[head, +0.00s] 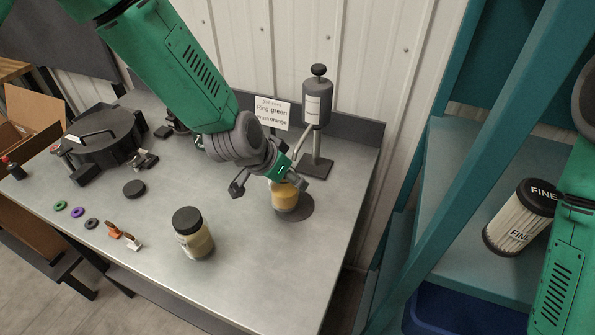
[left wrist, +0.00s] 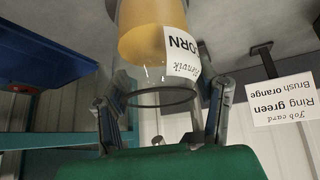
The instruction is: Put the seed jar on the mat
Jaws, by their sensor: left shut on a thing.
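The seed jar (head: 285,196) is clear glass with yellow-orange contents. Its label in the left wrist view (left wrist: 152,38) reads CORN, and its glass rim faces my palm. My left gripper (head: 272,183) is around the jar's upper part, with a finger on each side in the left wrist view (left wrist: 161,105). It is shut on the jar. The dark round mat (head: 300,213) shows under and beside the jar. I cannot tell whether the jar's base touches it. My right gripper is out of view.
A second jar with a black lid (head: 193,235) stands at the front of the bench. A grey dispenser stand (head: 317,105) and a job card (head: 272,111) are behind the mat. A round black seed meter (head: 103,140), coloured rings and brushes are at left. A FINE filter (head: 520,220) is on the right shelf.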

